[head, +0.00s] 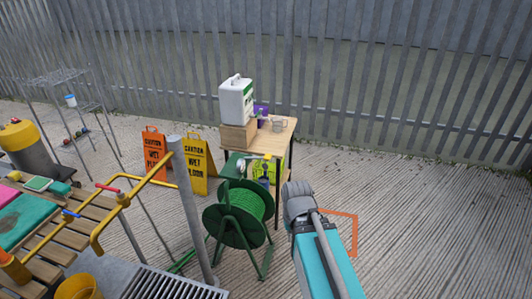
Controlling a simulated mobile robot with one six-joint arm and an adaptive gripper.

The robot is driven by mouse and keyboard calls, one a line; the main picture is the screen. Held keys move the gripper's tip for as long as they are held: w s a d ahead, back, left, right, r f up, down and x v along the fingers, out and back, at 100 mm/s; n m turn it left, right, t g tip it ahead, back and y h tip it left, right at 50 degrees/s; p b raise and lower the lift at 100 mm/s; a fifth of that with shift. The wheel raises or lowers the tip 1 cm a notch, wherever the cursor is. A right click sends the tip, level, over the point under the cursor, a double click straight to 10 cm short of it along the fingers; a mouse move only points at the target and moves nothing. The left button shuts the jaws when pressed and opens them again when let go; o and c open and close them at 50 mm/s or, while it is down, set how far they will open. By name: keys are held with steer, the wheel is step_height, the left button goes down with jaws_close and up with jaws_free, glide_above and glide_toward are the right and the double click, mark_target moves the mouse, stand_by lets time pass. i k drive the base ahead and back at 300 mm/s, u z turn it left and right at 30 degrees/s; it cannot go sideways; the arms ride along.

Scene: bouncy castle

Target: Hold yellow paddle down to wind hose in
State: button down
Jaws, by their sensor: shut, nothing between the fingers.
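A green hose reel (226,226) stands on the concrete with green hose (242,205) wound on its drum. Behind it, by the wooden table, is a bright yellow-green panel (254,170) with small dark parts in front of it. I cannot tell whether a yellow paddle is among them. My teal arm rises from the bottom, right of the reel, and its grey joint is level with the drum. My gripper's fingers cannot be made out; the arm's far end is hidden or too small to tell.
A wooden table (284,135) holds a white jerrycan (236,102). Yellow and orange caution signs (196,165) stand left of it. A grey post (194,220), yellow pipes (104,230) and a slatted bench (68,216) crowd the left. The right floor is mostly clear, before a metal fence.

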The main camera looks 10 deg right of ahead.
mark_target(268, 156)
steer(key=i, duration=0.9)
steer(key=z, duration=0.05)
